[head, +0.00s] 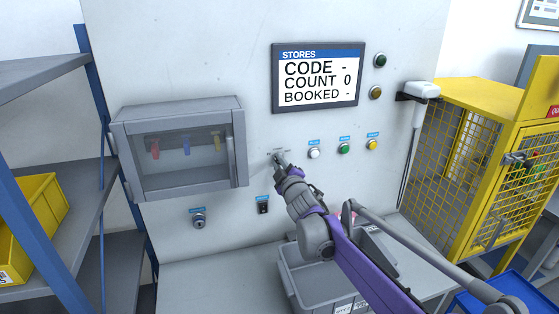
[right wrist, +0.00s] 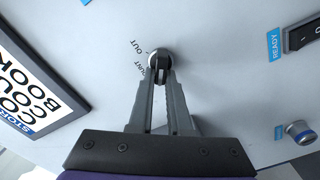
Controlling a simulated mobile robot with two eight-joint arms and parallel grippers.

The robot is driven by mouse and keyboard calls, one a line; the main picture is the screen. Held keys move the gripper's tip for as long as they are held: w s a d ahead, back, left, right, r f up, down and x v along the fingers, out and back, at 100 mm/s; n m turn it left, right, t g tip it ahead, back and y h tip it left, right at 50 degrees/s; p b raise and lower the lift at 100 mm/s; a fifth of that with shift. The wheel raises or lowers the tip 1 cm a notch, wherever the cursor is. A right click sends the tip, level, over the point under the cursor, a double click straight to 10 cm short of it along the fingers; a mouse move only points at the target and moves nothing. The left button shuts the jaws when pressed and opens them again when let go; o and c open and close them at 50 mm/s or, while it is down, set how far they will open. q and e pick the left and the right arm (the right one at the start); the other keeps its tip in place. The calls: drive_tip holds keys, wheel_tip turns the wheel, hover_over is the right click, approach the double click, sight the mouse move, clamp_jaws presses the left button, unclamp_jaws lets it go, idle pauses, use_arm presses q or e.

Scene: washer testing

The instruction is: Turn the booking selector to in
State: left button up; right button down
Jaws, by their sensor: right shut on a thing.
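The booking selector (right wrist: 160,58) is a small dark knob with a light edge on the grey panel. In the right wrist view the labels "OUT" and "COUNT" show beside it; an "IN" label is not visible. My right gripper (right wrist: 160,80) is shut on the selector, one finger on each side. In the head view my right gripper (head: 279,162) reaches the panel below the display and covers most of the knob. The knob's exact setting cannot be told. The stores display (head: 317,77) reads code "-", count 0, booked "-". My left gripper is not in view.
A glass-fronted cabinet (head: 183,103) sticks out left of the selector. Several push buttons, including a green one (head: 344,148), sit to its right. A rocker switch (head: 263,206) and a key switch (head: 199,217) are below. A grey bin (head: 290,275) stands under my right arm.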

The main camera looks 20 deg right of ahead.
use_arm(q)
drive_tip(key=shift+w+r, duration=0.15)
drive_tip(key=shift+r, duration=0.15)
use_arm(e)
drive_tip(key=shift+n, duration=0.6)
drive_tip(key=c, duration=0.9)
unclamp_jaws()
drive_tip(key=shift+o, duration=0.2)
drive_tip(key=shift+s, duration=0.15)
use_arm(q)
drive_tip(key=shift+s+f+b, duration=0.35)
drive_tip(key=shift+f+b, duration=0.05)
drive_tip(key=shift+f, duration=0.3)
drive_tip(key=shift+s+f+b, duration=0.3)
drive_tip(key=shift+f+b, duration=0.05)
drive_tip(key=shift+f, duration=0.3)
use_arm(e)
drive_tip(key=s, duration=1)
drive_tip(key=shift+s+d, duration=0.15)
drive_tip(key=shift+s, duration=0.15)
